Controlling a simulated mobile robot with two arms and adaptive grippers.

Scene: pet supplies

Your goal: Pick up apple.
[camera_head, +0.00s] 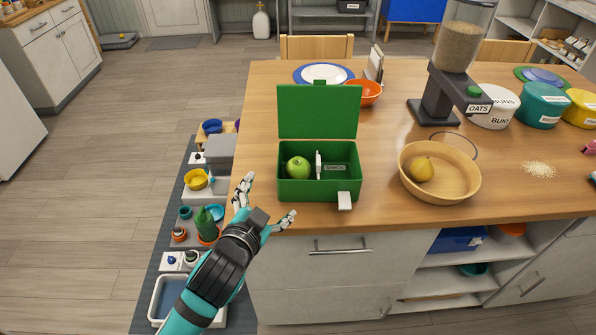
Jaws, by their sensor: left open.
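A green apple (298,167) sits in the left compartment of an open green box (320,189) near the front edge of the wooden table. The box's lid (319,111) stands up at the back. A white divider and a small labelled item lie to the right of the apple. My left gripper (268,204) is open and empty, with its fingers spread, just left of and in front of the box, by the table's front left corner. It is apart from the apple. My right gripper does not show.
A wooden bowl (440,192) with a pear (421,169) stands right of the box. A grain dispenser (448,85) and labelled tubs stand behind it. An orange bowl (365,94) and a blue plate are behind the lid. Low shelves with small items stand left of the table.

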